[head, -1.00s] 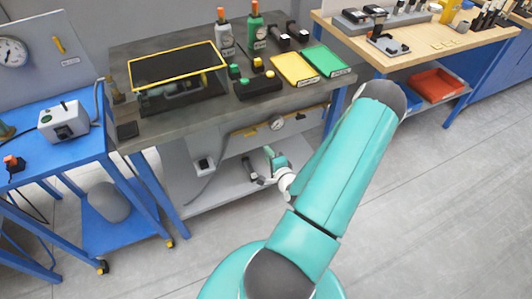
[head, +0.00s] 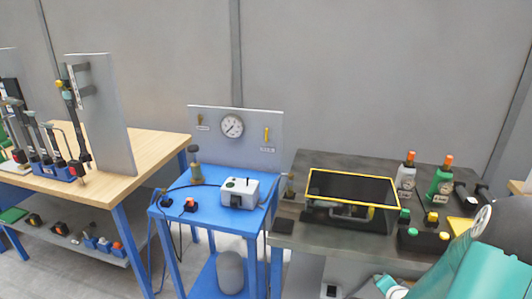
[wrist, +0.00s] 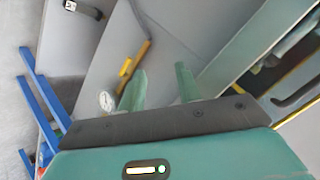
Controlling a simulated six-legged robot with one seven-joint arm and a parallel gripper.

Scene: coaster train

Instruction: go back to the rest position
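My gripper (wrist: 160,88) shows in the wrist view with its two green fingers apart and nothing between them. Beyond the fingers are a grey panel with a yellow-handled tool (wrist: 133,60) and a round gauge (wrist: 106,101). In the head view my teal arm (head: 475,275) fills the lower right corner, in front of the right end of the grey bench. My gripper's fingers cannot be made out in the head view.
A grey bench (head: 284,212) carries a yellow-framed black case (head: 352,187), two bottles and push buttons. Left of it stands a blue cart (head: 190,217) with a white box (head: 239,193) and a gauge panel (head: 268,119). A wooden bench (head: 150,149) is farther left.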

